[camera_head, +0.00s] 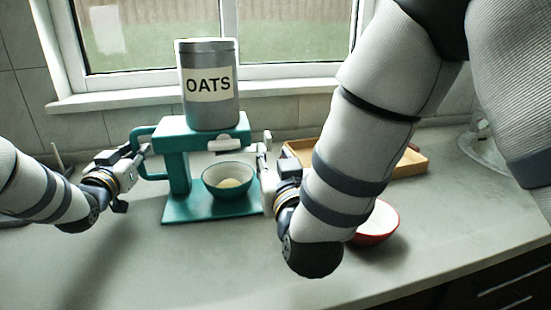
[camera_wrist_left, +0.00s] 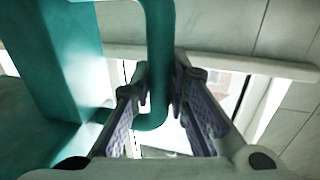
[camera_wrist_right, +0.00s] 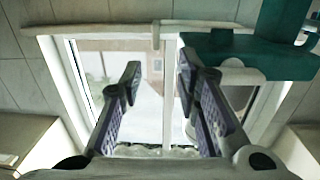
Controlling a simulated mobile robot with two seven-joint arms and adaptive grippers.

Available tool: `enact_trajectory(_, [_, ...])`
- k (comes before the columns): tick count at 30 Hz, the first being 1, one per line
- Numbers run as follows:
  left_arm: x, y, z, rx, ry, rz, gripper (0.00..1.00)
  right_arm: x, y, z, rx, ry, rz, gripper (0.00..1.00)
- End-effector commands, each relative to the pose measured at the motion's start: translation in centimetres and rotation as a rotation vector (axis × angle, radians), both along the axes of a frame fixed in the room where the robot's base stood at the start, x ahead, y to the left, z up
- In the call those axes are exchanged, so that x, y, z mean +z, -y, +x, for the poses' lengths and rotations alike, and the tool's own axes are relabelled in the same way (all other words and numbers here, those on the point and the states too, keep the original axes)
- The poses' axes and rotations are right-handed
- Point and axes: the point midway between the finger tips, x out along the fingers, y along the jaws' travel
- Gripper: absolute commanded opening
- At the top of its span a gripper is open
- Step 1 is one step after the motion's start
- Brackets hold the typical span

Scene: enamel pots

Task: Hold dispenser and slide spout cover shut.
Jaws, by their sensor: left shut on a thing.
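The teal dispenser (camera_head: 177,140) stands on the counter with a grey OATS canister (camera_head: 209,85) on top. Its handle (camera_head: 143,135) is on the left side. A whitish spout cover (camera_head: 223,144) shows under the head's front; whether it is open or shut is unclear. My left gripper (camera_head: 142,152) is shut on the handle, which runs between its fingers in the left wrist view (camera_wrist_left: 159,60). My right gripper (camera_head: 263,149) is at the dispenser's right side, beside the head. In the right wrist view its fingers (camera_wrist_right: 157,80) are apart and empty, with the teal head (camera_wrist_right: 275,50) at upper right.
A teal bowl (camera_head: 228,190) with some oats sits on the dispenser's base (camera_head: 185,213). A red bowl (camera_head: 378,226) and a wooden tray (camera_head: 412,163) lie right, partly behind my right arm. The window sill (camera_head: 105,98) is behind. The front counter is clear.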

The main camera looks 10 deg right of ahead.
Motion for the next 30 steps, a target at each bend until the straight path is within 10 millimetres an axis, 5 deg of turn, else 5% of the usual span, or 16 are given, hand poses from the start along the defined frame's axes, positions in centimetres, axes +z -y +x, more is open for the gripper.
enact_trajectory(12, [0.0, 0.0, 0.0, 0.001, 0.000, 0.000, 0.00, 0.0, 0.0, -0.6, -0.001, 0.001, 0.000, 0.30])
enact_trajectory(13, [0.0, 0.0, 0.0, 0.001, 0.000, 0.000, 0.22, 0.0, 0.0, -0.6, -0.001, 0.001, 0.000, 0.30])
enact_trajectory(15, [0.0, 0.0, 0.0, 0.001, 0.000, 0.000, 0.38, 0.0, 0.0, -0.6, -0.001, 0.000, 0.000, 0.30])
enact_trajectory(25, [0.0, -0.1, -0.2, 0.001, 0.000, 0.000, 0.39, 0.0, 0.0, -0.6, -0.001, 0.000, 0.000, 0.30])
enact_trajectory(30, [0.0, -0.9, -3.1, 0.002, -0.003, 0.000, 0.39, 0.0, 0.0, -0.6, -0.001, 0.000, 0.000, 0.30])
